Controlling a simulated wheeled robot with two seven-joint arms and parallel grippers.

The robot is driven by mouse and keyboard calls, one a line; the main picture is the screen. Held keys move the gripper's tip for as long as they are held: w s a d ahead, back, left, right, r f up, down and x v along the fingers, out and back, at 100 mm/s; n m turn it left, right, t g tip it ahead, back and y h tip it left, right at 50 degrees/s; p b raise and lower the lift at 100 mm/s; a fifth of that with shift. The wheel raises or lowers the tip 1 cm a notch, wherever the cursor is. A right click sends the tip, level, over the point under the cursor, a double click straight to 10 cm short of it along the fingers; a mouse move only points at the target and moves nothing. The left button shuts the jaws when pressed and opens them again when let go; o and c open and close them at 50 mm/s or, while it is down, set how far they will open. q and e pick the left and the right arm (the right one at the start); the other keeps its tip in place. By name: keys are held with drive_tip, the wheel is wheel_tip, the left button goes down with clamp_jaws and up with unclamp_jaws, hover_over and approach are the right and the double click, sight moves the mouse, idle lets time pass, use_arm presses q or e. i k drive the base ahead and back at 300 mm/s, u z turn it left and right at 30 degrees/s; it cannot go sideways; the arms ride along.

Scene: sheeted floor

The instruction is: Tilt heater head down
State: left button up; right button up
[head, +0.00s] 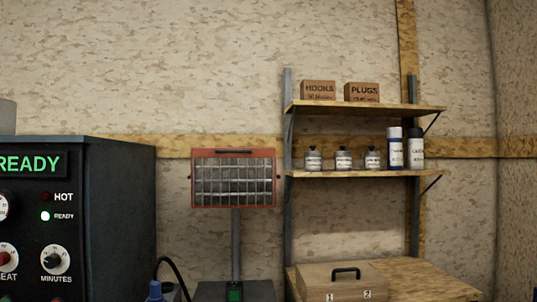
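The heater head (235,179) is a red-framed rectangular panel with a wire grille over pale elements. It sits on top of a grey vertical post (236,243), in the middle of the head view. It faces me, with a dark bar, perhaps a handle, along its top edge and small knobs at both sides. The post rises from a dark box (235,291) with a green switch, cut off by the bottom edge. Neither of my grippers is in view.
A black machine (117,213) with a READY display and dials fills the left. A blue plug and cable (156,288) are beside it. At right, wall shelves (365,108) hold boxes, jars and bottles above a wooden bench (420,279) with a handled case (343,283).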

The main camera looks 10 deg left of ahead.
sight(223, 177)
drive_tip(key=u, duration=0.3)
drive_tip(key=i, duration=0.9)
drive_tip(key=u, duration=1.1)
drive_tip(key=i, duration=0.2)
drive_tip(key=u, duration=0.05)
